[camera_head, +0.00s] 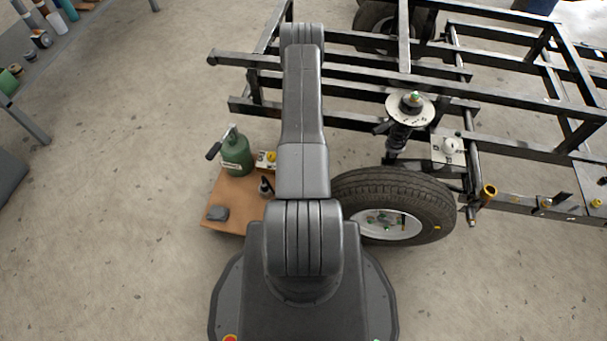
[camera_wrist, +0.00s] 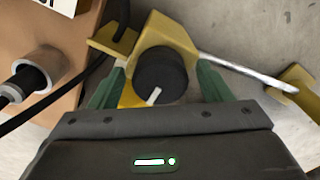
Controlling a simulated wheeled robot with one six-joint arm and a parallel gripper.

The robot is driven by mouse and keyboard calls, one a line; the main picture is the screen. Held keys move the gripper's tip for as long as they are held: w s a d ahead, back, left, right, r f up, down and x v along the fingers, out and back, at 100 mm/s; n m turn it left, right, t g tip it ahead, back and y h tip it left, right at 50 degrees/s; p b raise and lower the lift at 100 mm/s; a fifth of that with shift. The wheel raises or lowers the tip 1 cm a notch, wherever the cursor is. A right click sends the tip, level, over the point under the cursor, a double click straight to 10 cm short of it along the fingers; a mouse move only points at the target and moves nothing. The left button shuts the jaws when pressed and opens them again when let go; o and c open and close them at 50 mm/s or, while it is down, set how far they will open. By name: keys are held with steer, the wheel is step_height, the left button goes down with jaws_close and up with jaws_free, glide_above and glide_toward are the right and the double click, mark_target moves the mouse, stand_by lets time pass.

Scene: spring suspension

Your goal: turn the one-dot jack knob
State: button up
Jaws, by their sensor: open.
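A round black knob (camera_wrist: 161,74) with a white pointer line sits on a yellow block (camera_wrist: 170,32) in the wrist view. No dot mark is readable on it, so I cannot tell whether it is the one-dot knob. My gripper (camera_wrist: 160,80) is open, with one green finger on each side of the knob. I cannot tell whether the fingers touch it. In the head view my arm hides the gripper. A yellow part (camera_head: 271,156) shows beside my arm, next to a green bottle-shaped jack (camera_head: 236,152) on a brown board (camera_head: 232,192).
A metal rod (camera_wrist: 245,72) runs right from the yellow block to another yellow piece (camera_wrist: 296,88). A black-and-pale cylinder (camera_wrist: 30,78) and a dark cable lie at left. A tyre (camera_head: 400,190), a strut (camera_head: 408,108) and a black frame (camera_head: 345,77) stand right of my arm.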

steer(key=c, duration=1)
steer(key=shift+m, duration=0.4)
